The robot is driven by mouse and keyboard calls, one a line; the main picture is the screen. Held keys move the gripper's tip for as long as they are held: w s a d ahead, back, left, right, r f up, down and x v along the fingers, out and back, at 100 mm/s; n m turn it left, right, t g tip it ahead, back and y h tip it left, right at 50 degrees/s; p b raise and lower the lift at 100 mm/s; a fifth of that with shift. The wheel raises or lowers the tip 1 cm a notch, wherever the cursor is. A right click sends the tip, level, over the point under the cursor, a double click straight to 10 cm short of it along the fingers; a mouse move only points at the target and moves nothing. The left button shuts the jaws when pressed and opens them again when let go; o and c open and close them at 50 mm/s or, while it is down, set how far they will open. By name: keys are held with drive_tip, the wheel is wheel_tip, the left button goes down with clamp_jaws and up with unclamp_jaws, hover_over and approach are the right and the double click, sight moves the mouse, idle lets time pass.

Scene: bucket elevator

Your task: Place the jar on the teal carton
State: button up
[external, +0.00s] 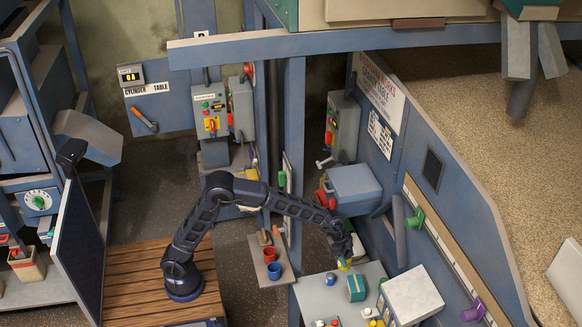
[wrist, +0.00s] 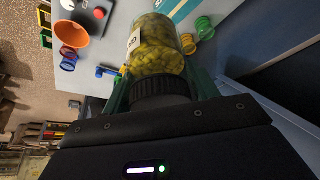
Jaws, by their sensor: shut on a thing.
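The jar (wrist: 156,48) is clear, full of yellow pieces, with a black lid and a pale label. My gripper (wrist: 160,82) is shut on it near the lid, one green finger on each side. In the external view my gripper (external: 343,258) is above the grey table, with the jar (external: 344,266) below it. The teal carton (external: 356,289) with a pale band stands on that table, just right of and below the jar in the picture. In the wrist view part of a teal thing, likely the carton (wrist: 183,10), shows past the jar. I cannot tell the jar's height above the table.
The grey table (external: 318,290) also holds a white box (external: 412,294) at right and several small coloured things at the front. In the wrist view an orange funnel-like piece (wrist: 72,34) and a green spool (wrist: 204,28) lie nearby. A blue sloping wall (external: 455,215) stands at right.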

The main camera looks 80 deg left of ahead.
drive_tip(key=w+r, duration=0.4)
drive_tip(key=w, duration=0.4)
drive_tip(key=shift+m, duration=0.3)
drive_tip(key=f, duration=2)
drive_tip(key=shift+w+a+f, duration=0.1)
drive_tip(key=shift+w+a, duration=0.05)
drive_tip(key=shift+a, duration=0.15)
drive_tip(key=shift+f, duration=0.1)
drive_tip(key=o, duration=1.2)
drive_tip(key=shift+r, duration=0.4)
drive_tip(key=v, duration=1.1)
drive_tip(key=shift+a+r, duration=0.15)
drive_tip(key=shift+a, duration=0.2)
